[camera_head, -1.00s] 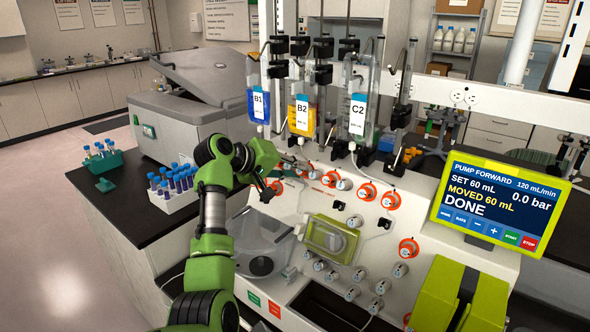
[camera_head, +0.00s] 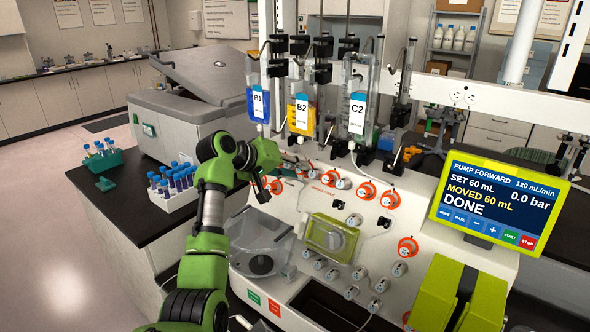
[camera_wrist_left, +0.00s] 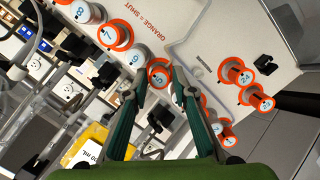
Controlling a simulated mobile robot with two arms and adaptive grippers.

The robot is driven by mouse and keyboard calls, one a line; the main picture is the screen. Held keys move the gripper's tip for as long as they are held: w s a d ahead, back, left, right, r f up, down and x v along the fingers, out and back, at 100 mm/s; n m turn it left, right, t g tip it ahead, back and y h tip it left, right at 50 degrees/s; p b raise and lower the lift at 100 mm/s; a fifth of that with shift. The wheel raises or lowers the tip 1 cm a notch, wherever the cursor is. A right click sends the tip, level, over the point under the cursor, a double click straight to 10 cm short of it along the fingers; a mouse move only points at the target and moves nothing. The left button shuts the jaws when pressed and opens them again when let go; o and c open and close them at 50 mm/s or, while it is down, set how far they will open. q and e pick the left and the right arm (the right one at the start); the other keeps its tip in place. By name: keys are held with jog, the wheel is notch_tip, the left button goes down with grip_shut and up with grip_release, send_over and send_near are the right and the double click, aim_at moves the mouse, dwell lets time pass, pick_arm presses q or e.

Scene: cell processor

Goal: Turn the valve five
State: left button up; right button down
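Valve five (camera_wrist_left: 158,77), a round knob marked 5 with an orange ring, shows in the left wrist view between the fingertips of my left gripper (camera_wrist_left: 159,82). The two dark green fingers are spread, one on each side of the knob. I cannot tell whether either finger touches it. In the head view my left gripper (camera_head: 265,189) is at the left end of the upper valve row on the white panel, with an orange-ringed knob (camera_head: 277,187) just beside it.
Valve six (camera_wrist_left: 135,57) and valve seven (camera_wrist_left: 113,36) lie close beside in the wrist view. Hanging bags (camera_head: 258,105) stand above the panel. A pump (camera_head: 331,237) sits below the row. The screen (camera_head: 498,207) reads DONE. A tube rack (camera_head: 175,199) stands left of my arm.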

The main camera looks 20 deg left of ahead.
dwell(0.3)
pick_arm(q)
jog(key=v, duration=1.2)
jog(key=shift+a, duration=0.1)
